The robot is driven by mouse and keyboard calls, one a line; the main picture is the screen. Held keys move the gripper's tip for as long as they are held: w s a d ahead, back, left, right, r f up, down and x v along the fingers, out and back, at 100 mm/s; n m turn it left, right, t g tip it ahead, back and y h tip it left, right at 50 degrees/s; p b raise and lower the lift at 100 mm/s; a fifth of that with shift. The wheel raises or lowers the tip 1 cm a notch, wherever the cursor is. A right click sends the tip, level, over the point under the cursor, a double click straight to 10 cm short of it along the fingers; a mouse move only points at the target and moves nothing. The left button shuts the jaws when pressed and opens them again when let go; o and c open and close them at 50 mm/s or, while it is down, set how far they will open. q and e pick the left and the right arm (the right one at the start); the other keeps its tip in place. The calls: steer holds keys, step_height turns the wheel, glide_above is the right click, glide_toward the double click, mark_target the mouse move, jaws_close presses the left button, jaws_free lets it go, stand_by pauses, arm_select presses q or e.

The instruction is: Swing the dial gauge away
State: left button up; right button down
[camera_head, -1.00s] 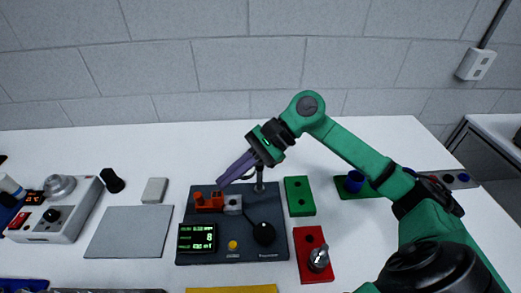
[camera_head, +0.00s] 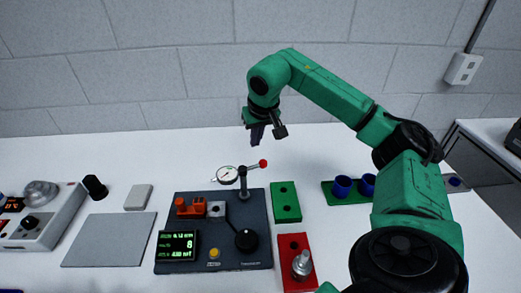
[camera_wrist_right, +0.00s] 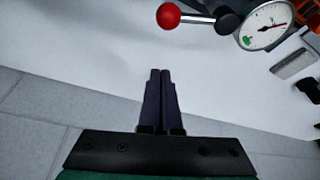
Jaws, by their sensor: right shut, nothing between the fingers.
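The dial gauge (camera_head: 228,174) has a white round face and sits on a short post (camera_head: 244,185) at the back of the dark fixture plate (camera_head: 255,252). A lever with a red ball knob (camera_head: 263,163) points to the right from the post. The gauge also shows in the right wrist view (camera_wrist_right: 264,27), with the red knob (camera_wrist_right: 168,15) to its left. My right gripper (camera_head: 267,138) is above and behind the gauge, apart from it. Its dark fingers (camera_wrist_right: 160,75) are together and empty. My left gripper is not in view.
The plate carries an orange clamp (camera_head: 190,208), a lit display (camera_head: 177,246) and a black knob (camera_head: 246,240). A green block (camera_head: 285,202) and a red block (camera_head: 294,243) stand to its right. Blue cups (camera_head: 343,186) stand farther right. The table behind the gauge is clear.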

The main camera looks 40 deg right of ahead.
mark_target(241, 171)
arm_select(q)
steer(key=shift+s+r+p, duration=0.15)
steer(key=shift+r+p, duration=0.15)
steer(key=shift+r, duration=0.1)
arm_select(e)
steer(key=s, duration=0.1)
steer(key=s+a, duration=0.1)
steer(key=s+f, duration=0.1)
steer(key=shift+s+a+f, duration=0.1)
steer(key=shift+s+a, duration=0.1)
steer(key=shift+s, duration=0.1)
steer(key=shift+w, duration=0.1)
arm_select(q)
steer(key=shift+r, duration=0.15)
